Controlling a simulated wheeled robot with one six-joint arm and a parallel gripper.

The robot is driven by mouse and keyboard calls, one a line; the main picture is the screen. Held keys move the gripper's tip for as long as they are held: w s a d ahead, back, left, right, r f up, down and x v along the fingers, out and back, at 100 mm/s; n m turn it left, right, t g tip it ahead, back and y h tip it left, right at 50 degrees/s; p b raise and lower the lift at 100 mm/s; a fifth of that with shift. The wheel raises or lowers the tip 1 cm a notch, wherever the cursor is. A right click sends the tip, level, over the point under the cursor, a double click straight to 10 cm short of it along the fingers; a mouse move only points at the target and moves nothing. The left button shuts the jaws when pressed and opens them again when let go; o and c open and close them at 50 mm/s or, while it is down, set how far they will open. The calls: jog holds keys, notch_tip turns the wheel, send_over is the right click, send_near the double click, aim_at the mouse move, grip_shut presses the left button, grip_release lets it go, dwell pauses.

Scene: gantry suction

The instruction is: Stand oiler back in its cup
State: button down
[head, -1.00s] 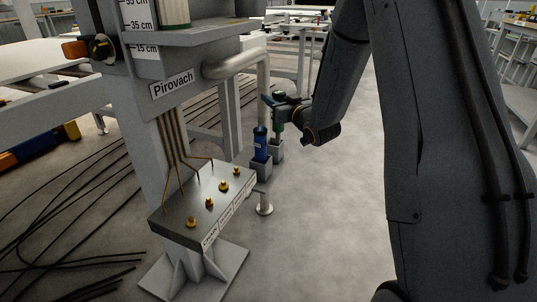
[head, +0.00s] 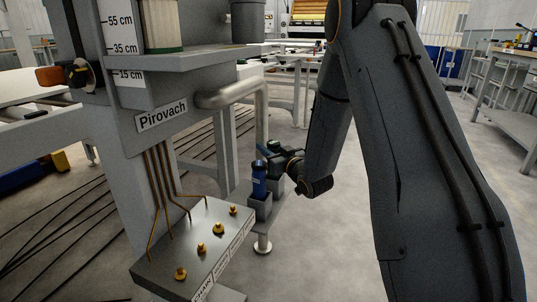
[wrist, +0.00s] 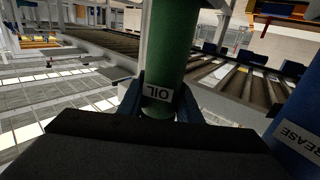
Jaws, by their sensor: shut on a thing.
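The oiler is a green cylinder (wrist: 172,45) with a white OIL label, which reads upside down in the wrist view. My gripper (wrist: 160,98) is shut on it, with a dark finger on either side near the label. In the head view my gripper (head: 274,157) is behind a blue GREASE tube (head: 259,180). The oiler is mostly hidden there, just above or at the rear grey cup (head: 277,184). I cannot tell whether its lower end is inside that cup.
The blue GREASE tube stands in the front grey cup (head: 260,208), close beside the rear one; it also shows at the wrist view's right edge (wrist: 298,125). A bent grey pipe (head: 235,97) and a manifold block (head: 200,245) stand left. Floor to the right is open.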

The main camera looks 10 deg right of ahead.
jog(key=shift+f, duration=0.65)
jog(key=c, duration=1.3)
grip_release()
jog(key=shift+f, duration=0.1)
jog(key=p+v, duration=0.3)
jog(key=v, duration=0.9)
